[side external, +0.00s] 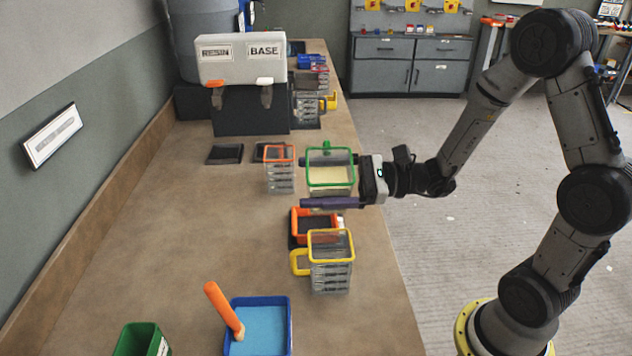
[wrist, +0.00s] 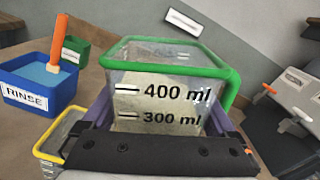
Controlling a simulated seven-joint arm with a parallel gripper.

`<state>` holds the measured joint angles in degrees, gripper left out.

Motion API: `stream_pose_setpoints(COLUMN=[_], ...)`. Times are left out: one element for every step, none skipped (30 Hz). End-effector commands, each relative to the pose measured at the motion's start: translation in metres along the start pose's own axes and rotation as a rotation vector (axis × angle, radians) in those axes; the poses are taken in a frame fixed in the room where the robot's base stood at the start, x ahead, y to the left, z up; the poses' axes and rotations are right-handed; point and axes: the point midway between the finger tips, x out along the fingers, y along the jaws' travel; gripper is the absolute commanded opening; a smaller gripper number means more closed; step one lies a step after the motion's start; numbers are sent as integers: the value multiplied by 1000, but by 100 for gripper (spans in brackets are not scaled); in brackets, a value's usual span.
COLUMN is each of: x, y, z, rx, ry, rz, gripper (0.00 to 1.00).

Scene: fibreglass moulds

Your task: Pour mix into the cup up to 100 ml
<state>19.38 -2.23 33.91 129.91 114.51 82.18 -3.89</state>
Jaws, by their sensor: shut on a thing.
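My gripper (side external: 322,188) is shut on a clear jug with a green rim (side external: 330,184), one purple finger along its near side. The jug looks upright above the bench, with cream mix (side external: 330,174) inside. In the wrist view the jug (wrist: 165,85) shows 400 ml and 300 ml marks; the exact mix level is unclear. A clear graduated cup with an orange rim (side external: 280,178) stands just left of the jug. A clear graduated cup with a yellow rim and handle (side external: 331,275) stands nearer the camera; part of it shows in the wrist view (wrist: 45,150).
An orange-rimmed dark container (side external: 315,225) sits between jug and yellow cup. A blue rinse tub (side external: 288,320) with an orange-handled tool (side external: 222,305) and a green bin (side external: 140,338) are in front. The dispenser (side external: 240,68) stands behind. The bench's left side is clear.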

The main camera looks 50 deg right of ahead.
Motion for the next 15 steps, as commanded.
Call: stream_pose_setpoints(x=[0, 0, 0, 0, 0, 0, 0, 0, 0, 0, 0, 0, 0, 0, 0], y=[0, 0, 0, 0, 0, 0, 0, 0, 1, 1, 1, 1, 1, 1, 1], z=[0, 0, -1, -2, -2, -2, -3, -3, -4, -4, -4, -5, -5, -6, -6], rx=[-5, -8, -11, -13, -15, -19, -22, -25, -29, -31, -33, -37, -39, -42, -46], ry=[-2, -2, -2, -2, -2, -2, -2, -2, -2, -2, -2, -2, -3, -3, -3], rz=[-1, -1, -1, -1, -1, -1, -1, -1, -1, -1, -1, -1, -1, -1, -1], gripper=[2, 2, 2, 2, 2, 2, 2, 2, 2, 2, 2, 2, 2, 2, 2])
